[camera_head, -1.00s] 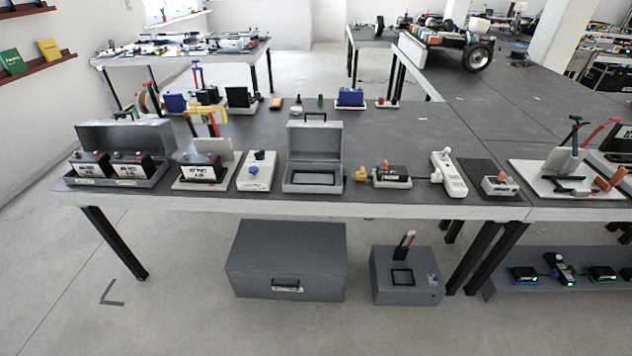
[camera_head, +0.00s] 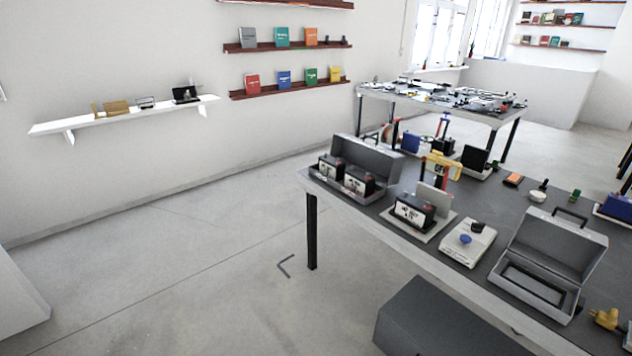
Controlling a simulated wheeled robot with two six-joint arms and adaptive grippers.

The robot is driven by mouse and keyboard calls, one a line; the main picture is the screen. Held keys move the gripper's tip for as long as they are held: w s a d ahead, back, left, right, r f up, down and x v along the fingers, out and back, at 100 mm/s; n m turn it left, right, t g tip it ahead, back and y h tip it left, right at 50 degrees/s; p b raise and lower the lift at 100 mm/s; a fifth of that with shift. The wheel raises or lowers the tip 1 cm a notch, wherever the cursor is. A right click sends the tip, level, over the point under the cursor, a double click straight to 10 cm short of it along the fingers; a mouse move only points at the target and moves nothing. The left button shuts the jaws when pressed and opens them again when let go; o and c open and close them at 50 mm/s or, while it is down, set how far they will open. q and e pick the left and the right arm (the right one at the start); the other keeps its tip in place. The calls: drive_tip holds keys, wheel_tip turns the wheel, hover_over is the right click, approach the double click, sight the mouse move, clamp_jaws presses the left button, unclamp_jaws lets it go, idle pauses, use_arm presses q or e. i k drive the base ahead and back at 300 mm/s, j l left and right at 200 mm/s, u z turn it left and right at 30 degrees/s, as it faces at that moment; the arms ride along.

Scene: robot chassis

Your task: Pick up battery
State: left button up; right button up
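Several black batteries with white labels stand on the dark workbench (camera_head: 390,225). Two batteries, a left one (camera_head: 327,166) and a right one (camera_head: 358,181), sit side by side in an open grey case (camera_head: 381,158) at the bench's left end. Another battery (camera_head: 413,211) sits on a light base plate with an upright grey panel behind it. An open grey box (camera_head: 548,255) to the right looks empty. Neither of my grippers shows in the view.
A white device with a blue knob (camera_head: 467,243) stands between the third battery and the open box. A yellow plug (camera_head: 606,318) lies at the right. A large grey chest (camera_head: 440,322) is under the bench. The floor (camera_head: 190,250) left of the bench is clear.

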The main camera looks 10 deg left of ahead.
sight(362, 183)
drive_tip(key=i+j+u, duration=0.4)
drive_tip(key=i, duration=0.5)
drive_tip(key=i+u, duration=0.4)
drive_tip(key=i, duration=0.45)
drive_tip(key=i+z, duration=0.25)
drive_tip(key=i, duration=0.2)
drive_tip(key=i+j+z, duration=0.55)
drive_tip(key=i, duration=0.3)
